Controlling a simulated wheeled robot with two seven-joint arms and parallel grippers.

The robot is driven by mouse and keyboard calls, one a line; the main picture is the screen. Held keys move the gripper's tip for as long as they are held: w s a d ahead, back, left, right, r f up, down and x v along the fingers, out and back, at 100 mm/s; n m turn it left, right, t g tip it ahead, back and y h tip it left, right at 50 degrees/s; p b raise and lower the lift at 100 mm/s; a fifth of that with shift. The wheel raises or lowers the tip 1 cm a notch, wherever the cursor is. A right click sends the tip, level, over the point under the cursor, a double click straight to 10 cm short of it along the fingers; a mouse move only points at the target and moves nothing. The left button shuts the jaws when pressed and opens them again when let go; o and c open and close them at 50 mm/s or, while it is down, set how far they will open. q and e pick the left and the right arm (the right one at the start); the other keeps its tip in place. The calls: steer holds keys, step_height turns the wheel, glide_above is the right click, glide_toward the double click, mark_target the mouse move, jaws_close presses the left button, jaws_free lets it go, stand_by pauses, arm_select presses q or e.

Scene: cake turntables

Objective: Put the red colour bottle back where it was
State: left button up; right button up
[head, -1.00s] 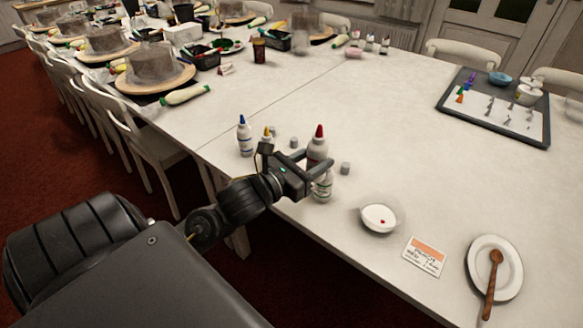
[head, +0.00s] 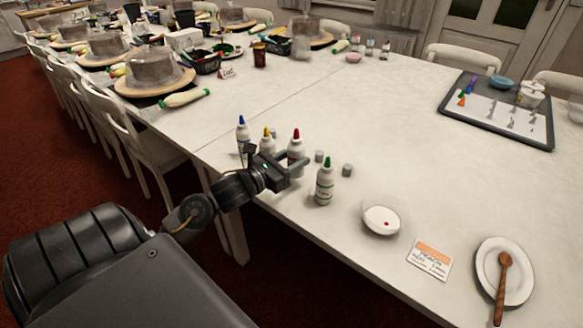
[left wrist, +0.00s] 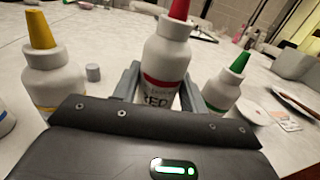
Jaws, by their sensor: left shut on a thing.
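The red-capped white bottle (head: 296,149) is upright between the fingers of my left gripper (head: 296,167), which is shut on it. In the left wrist view the bottle (left wrist: 165,65) shows a red band and part of the word RED. Its base is hidden by the gripper, so I cannot tell whether it touches the table. The yellow-capped bottle (head: 267,144) and blue-capped bottle (head: 242,135) stand to its left. The green-capped bottle (head: 325,182) stands to its right and nearer the table edge. My right gripper is not in view.
Small grey caps (head: 347,170) lie right of the red bottle. A white bowl (head: 381,220) with a red spot, a card (head: 430,259) and a plate (head: 491,262) with a wooden spoon are at right. A tray (head: 460,116) is farther back. The middle table is clear.

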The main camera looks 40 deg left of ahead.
arm_select(q)
steer(key=shift+a+f, duration=0.25)
steer(key=shift+f, duration=0.05)
step_height(320, 180, down, 2)
steer(key=shift+f, duration=0.45)
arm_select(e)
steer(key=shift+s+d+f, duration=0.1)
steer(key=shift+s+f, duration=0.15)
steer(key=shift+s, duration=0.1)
arm_select(q)
steer(key=shift+f, duration=0.1)
